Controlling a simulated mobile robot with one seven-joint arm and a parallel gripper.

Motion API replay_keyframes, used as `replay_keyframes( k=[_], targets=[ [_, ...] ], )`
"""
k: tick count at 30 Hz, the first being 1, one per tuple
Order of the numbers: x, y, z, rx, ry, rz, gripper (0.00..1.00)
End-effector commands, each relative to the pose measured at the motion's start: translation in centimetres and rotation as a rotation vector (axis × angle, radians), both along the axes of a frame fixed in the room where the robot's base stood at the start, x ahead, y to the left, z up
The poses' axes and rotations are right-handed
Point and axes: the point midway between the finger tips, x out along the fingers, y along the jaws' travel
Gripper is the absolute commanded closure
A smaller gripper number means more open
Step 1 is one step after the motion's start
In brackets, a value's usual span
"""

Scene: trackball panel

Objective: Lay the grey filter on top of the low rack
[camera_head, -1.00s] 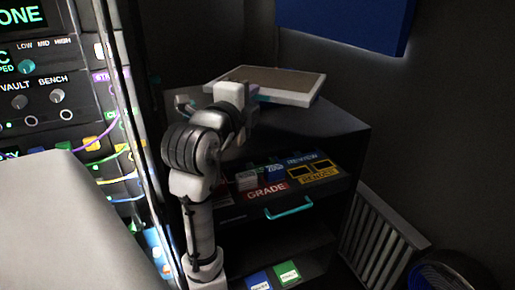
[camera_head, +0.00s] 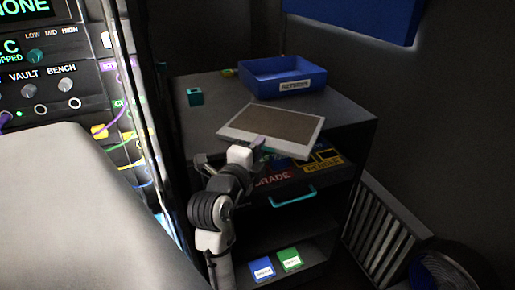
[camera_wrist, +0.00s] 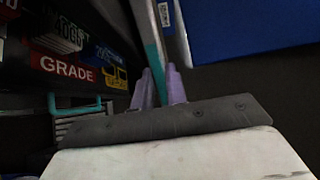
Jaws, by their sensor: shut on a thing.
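The grey filter (camera_head: 274,127) is a flat panel with a pale frame and a brown-grey face. My gripper (camera_head: 258,147) is shut on its near edge and holds it over the front part of the low rack (camera_head: 225,103). The rack is a dark cabinet with a flat top and open shelves below. Whether the filter touches the top is unclear. In the wrist view my gripper (camera_wrist: 160,90) has its fingers around the filter (camera_wrist: 148,35), seen edge-on with a teal strip.
A blue RETURNS tray (camera_head: 293,85) stands on the rack top at the back, and a small teal block (camera_head: 195,97) at the left. A teal handle (camera_head: 293,198) juts from the front below. A slatted panel (camera_head: 385,245) and a round fan-like thing (camera_head: 445,275) stand at right.

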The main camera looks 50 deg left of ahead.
Motion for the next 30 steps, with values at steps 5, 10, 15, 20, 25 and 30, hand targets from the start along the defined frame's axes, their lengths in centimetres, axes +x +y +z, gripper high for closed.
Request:
replay_keyframes(
  k=[5,10,15,20,25,30],
  targets=[
    [-0.03,-0.01,-0.34,0.001,-0.002,0.0,1.0],
    [-0.02,0.0,-0.43,0.001,-0.002,0.0,1.0],
    [-0.02,0.01,-0.68,0.001,-0.001,0.0,0.83],
    [-0.03,0.01,-0.63,0.0,-0.001,0.0,0.64],
    [-0.03,0.01,-0.63,0.0,-0.001,0.0,0.64],
    [-0.03,0.01,-0.32,0.0,0.0,0.0,0.64]
  ],
)
